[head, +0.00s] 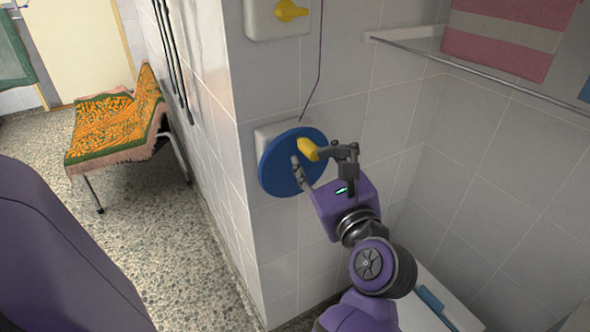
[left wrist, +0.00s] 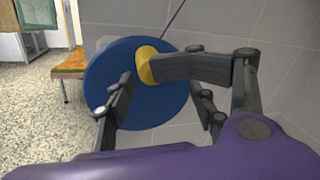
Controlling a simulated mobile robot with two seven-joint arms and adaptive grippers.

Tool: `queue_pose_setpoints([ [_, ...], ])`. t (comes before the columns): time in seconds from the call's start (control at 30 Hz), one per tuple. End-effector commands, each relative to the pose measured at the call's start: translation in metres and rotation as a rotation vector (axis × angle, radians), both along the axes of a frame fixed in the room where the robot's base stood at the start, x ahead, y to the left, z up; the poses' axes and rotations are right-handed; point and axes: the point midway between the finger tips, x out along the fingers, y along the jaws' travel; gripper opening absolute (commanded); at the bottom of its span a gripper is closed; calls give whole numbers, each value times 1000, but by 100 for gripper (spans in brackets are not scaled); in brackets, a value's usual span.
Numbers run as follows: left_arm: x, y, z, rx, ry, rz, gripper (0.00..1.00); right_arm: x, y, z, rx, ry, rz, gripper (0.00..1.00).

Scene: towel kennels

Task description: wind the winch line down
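The winch is a blue round disc (head: 276,172) with a yellow knob (head: 308,149) near its rim, on a pale wall plate (head: 266,134). The thin purple winch line (head: 320,48) comes down the wall to it from above. My left gripper (head: 309,158) is at the disc's face with its fingertips at the knob. In the left wrist view one finger lies against the yellow knob (left wrist: 146,63) and covers part of it. The other finger is in front of the blue disc (left wrist: 106,75), close beside the knob. Whether both fingers press on the knob is unclear. My right gripper is out of view.
A second plate with a yellow handle (head: 291,10) is on the wall above the winch. A rail (head: 460,66) and pink-grey towel (head: 500,45) are at the upper right. A bench with an orange-green cover (head: 110,125) stands at left; the speckled floor (head: 170,230) before it is clear.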

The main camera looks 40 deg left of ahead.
Motion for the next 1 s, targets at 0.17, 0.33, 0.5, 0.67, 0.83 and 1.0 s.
queue_pose_setpoints([
  [0.17,-8,-21,-3,0,2,-3,50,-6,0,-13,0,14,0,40],
  [0.33,-16,-40,-3,0,0,-2,50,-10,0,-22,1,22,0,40],
  [0.5,-23,-56,-2,0,1,-1,50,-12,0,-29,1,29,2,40],
  [0.67,-26,-62,-1,0,0,0,50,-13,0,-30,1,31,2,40],
  [0.83,-26,-62,0,-1,-1,0,50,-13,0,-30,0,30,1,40],
  [1.0,-26,-62,0,0,-1,-1,50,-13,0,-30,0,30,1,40],
])
